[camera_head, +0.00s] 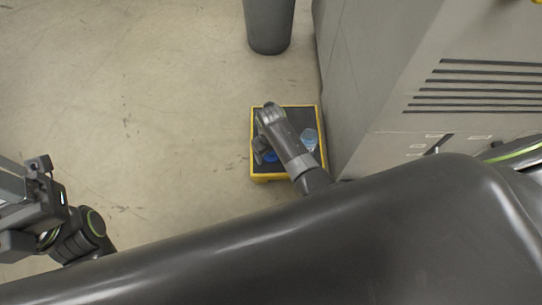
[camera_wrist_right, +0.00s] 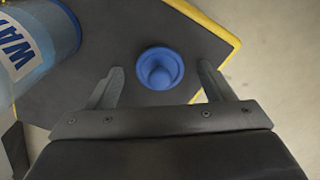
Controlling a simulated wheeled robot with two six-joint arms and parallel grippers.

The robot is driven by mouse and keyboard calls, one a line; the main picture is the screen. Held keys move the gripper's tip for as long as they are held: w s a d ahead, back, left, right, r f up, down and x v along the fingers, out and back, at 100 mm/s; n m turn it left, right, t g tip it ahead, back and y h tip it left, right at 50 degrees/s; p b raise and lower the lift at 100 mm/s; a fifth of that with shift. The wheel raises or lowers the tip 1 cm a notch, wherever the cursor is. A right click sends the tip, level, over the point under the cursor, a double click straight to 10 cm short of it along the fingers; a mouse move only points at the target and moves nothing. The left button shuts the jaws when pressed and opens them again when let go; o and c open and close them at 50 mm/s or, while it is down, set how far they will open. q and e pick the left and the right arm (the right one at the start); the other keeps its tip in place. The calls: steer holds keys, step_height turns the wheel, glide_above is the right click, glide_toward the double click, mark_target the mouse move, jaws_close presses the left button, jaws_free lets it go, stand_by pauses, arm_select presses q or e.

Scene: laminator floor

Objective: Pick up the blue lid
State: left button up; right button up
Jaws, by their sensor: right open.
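The blue lid (camera_wrist_right: 160,68) lies on a dark, yellow-edged platform (camera_wrist_right: 98,27), with a round knob-like middle facing the right wrist camera. In the head view a little of the blue lid (camera_head: 271,157) shows beside my right gripper (camera_head: 261,134), which hides the rest. In the right wrist view my right gripper (camera_wrist_right: 160,74) is open, its fingertips to either side of the lid. No contact shows, and the height gap is hard to judge. My left gripper (camera_head: 40,185) is at the far left of the head view, away from the platform; its jaws are unclear.
A clear-blue water bottle (camera_head: 309,140) is on the platform's right side and shows large at the left of the wrist view (camera_wrist_right: 35,45). A grey machine (camera_head: 385,75) stands close right of the platform. A grey bin (camera_head: 269,25) is beyond. Floor on the left is clear.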

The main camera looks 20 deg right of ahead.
steer(key=c, duration=1)
